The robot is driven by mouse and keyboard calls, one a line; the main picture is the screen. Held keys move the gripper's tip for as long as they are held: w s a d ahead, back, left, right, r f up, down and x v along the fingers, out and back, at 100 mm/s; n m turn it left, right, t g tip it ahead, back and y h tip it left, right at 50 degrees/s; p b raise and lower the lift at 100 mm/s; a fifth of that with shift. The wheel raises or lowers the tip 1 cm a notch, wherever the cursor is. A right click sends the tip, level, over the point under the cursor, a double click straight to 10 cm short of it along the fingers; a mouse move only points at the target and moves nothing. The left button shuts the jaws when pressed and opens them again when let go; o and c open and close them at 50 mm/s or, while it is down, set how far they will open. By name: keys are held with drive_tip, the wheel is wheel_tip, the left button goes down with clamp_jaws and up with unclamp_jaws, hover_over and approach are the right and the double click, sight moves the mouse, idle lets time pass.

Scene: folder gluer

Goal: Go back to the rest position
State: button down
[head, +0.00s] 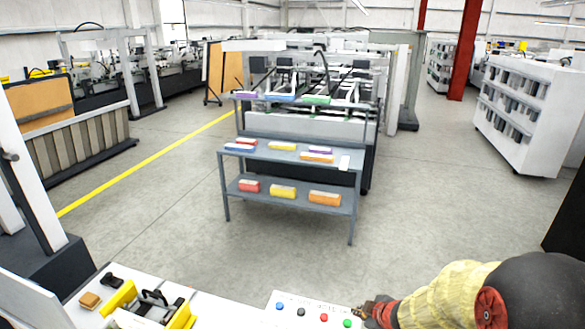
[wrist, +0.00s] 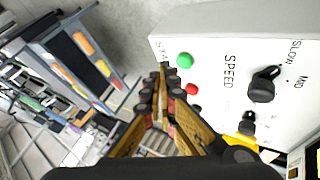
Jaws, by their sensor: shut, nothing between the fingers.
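My gripper (head: 372,312) is at the bottom right of the head view, by the right edge of a white control panel (head: 288,303). In the wrist view my gripper (wrist: 161,77) is shut and empty, its fingertips close beside the panel's edge near the green button (wrist: 184,60). I cannot tell whether it touches the panel. The panel (wrist: 215,40) also carries a red button (wrist: 191,89), a black speed knob (wrist: 263,86) and a smaller black knob on yellow (wrist: 247,124).
A grey shelf rack (head: 290,200) with several coloured boxes stands ahead, before a large machine. A white bench with a yellow-edged fixture (head: 150,305) is at the bottom left. A white cabinet (head: 525,115) stands at the right. The floor (head: 440,190) between is clear.

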drive_tip(key=s+d+r+m+g+h+b, duration=0.1)
drive_tip(key=s+d+r+m+g+h, duration=0.1)
drive_tip(key=s+d+m+h, duration=0.3)
drive_tip(key=s+d+r+m+g+b, duration=0.1)
drive_tip(key=s+d+r+m+g, duration=0.2)
drive_tip(key=s, duration=0.5)
drive_tip(key=s+a+r+m+t+y+b, duration=0.1)
drive_tip(key=s+a+r+m+b, duration=0.1)
drive_tip(key=s+a+r, duration=0.3)
drive_tip(key=s+a+r+m+t+y+b, duration=0.1)
drive_tip(key=s+a+r+b, duration=0.4)
drive_tip(key=s, duration=0.5)
drive_tip(key=shift+s+a+r+m+t+y, duration=0.15)
drive_tip(key=shift+a+r+m+t+y, duration=0.1)
drive_tip(key=shift+a+m+t+y, duration=0.25)
